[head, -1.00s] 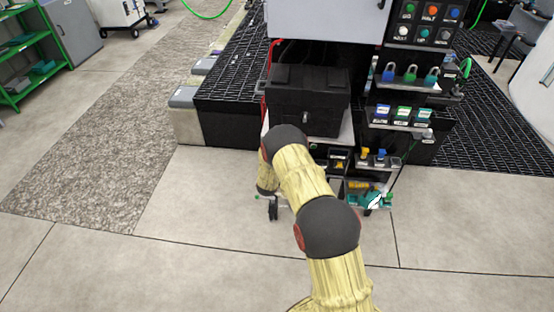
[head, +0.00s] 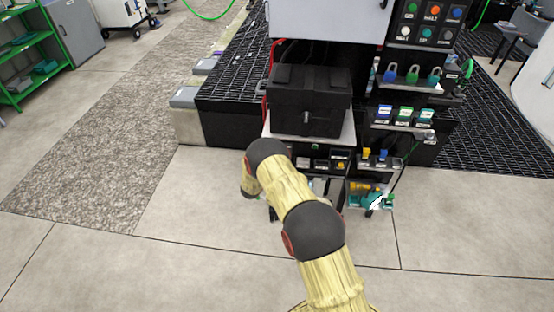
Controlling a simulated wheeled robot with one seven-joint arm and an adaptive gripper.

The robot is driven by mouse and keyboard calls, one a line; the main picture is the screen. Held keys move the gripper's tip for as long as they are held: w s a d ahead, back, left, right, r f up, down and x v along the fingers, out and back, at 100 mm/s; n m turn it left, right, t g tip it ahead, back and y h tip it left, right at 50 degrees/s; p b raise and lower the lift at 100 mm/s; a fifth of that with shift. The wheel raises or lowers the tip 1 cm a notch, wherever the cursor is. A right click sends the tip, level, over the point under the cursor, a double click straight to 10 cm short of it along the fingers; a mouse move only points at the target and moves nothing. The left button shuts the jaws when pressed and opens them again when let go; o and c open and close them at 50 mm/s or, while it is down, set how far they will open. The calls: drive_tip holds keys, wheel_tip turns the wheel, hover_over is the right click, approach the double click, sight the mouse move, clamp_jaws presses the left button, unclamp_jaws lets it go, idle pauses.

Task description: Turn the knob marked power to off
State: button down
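No knob that I can read as marked power shows; the labels are too small. Below the black case is a panel strip (head: 321,162) with several small dark modules, one with a yellow part (head: 340,165). To its right is a small shelf with a yellow-topped piece (head: 366,153) and a blue-topped piece (head: 383,155); I cannot tell whether they are knobs. My arm, in a yellow sleeve, reaches up from the bottom and bends down in front of the station's lower left. My gripper is not visible; the arm hides that area.
A black case (head: 310,105) sits on the station. To the right are a push-button panel (head: 428,22), several padlocks (head: 412,76) and a shelf of labelled blocks (head: 404,115). A lower bin (head: 368,201) holds teal and yellow items. The floor (head: 120,275) in front is clear.

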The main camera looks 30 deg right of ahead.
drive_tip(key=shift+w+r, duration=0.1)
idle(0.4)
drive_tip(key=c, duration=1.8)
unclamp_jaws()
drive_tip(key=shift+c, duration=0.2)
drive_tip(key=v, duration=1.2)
